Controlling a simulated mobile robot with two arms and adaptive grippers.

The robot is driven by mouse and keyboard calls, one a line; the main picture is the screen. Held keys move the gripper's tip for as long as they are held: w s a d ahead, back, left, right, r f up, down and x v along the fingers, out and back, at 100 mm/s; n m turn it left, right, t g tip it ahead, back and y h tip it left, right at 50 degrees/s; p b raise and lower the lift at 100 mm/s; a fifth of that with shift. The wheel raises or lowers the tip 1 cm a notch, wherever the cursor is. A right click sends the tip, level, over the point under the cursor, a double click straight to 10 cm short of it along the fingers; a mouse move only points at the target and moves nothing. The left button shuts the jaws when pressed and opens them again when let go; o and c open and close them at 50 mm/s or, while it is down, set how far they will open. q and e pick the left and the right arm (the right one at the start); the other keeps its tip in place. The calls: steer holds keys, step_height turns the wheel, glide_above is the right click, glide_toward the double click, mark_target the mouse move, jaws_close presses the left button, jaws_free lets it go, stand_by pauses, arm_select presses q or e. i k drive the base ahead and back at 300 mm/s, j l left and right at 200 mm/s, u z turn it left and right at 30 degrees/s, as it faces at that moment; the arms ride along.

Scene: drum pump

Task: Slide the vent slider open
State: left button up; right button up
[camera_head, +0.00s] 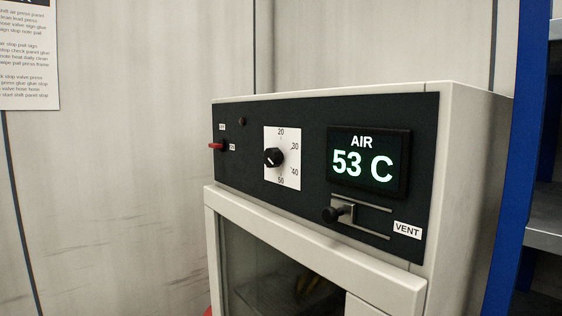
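The vent slider (333,213) is a dark round knob on a small metal block at the lower right of the black control panel (240,179). It sits toward the left end of two thin horizontal rails (374,236). A white VENT label (408,230) is at the right end of the rails. Neither of my grippers is in view, and nothing touches the slider.
The panel tops a white cabinet (475,150) with a dark glass door (265,265). The panel has a red switch (216,146), a dial (273,157) and a display (367,160) reading AIR 53 C. A blue-framed shelf (522,140) stands close on the right.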

mark_target(341, 210)
steer(key=k+j, duration=0.3)
steer(key=j, duration=0.2)
steer(key=k+j, duration=0.35)
steer(key=j, duration=0.15)
steer(key=k+j+z, duration=0.1)
steer(key=k+j, duration=0.2)
steer(key=j, duration=0.15)
